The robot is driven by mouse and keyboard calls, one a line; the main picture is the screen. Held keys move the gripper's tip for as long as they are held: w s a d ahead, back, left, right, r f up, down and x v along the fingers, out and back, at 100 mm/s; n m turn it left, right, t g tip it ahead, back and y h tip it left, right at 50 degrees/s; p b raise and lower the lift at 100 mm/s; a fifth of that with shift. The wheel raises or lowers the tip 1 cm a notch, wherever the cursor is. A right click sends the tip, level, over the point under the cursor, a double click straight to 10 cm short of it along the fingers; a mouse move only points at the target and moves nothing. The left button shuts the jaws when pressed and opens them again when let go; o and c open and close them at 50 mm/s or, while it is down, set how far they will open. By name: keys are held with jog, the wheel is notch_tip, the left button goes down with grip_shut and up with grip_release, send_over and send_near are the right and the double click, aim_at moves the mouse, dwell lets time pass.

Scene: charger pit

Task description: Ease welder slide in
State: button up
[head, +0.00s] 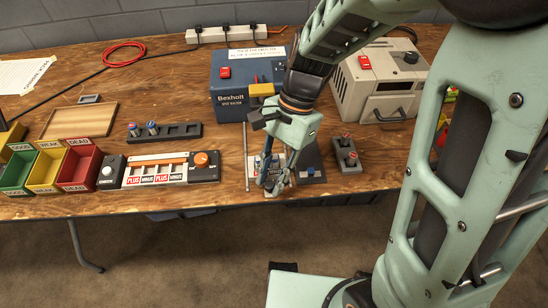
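The welder is a dark blue box (229,101) lettered "Bexholt", with a red switch (225,72) and a yellow part (260,89) at its front. My arm hides much of its right side. In front of it a pale plate, likely the slide (280,155), lies on the table, mostly covered by my gripper. A dark sloped piece with a small blue block (311,171) is just right of it. My gripper (271,188) points down over the front of the pale plate, near the table's front edge. Whether its fingers are apart or closed on something is too small to tell.
A grey block with red-topped cells (346,155) and a beige machine (380,85) stand right. A tester strip (158,170), sorting bins (78,165), a cell holder (165,131) and a wooden tray (80,120) lie left. A thin rod (246,157) lies beside my gripper.

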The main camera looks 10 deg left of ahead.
jog(key=shift+c, duration=0.3)
grip_shut()
jog(key=shift+w+a+p, duration=0.25)
jog(key=shift+w+p, duration=0.1)
jog(key=shift+w, duration=0.55)
jog(key=shift+w+a+p, duration=0.2)
jog(key=shift+w+p, duration=0.15)
jog(key=shift+w, duration=0.55)
jog(key=shift+o, duration=0.3)
grip_release()
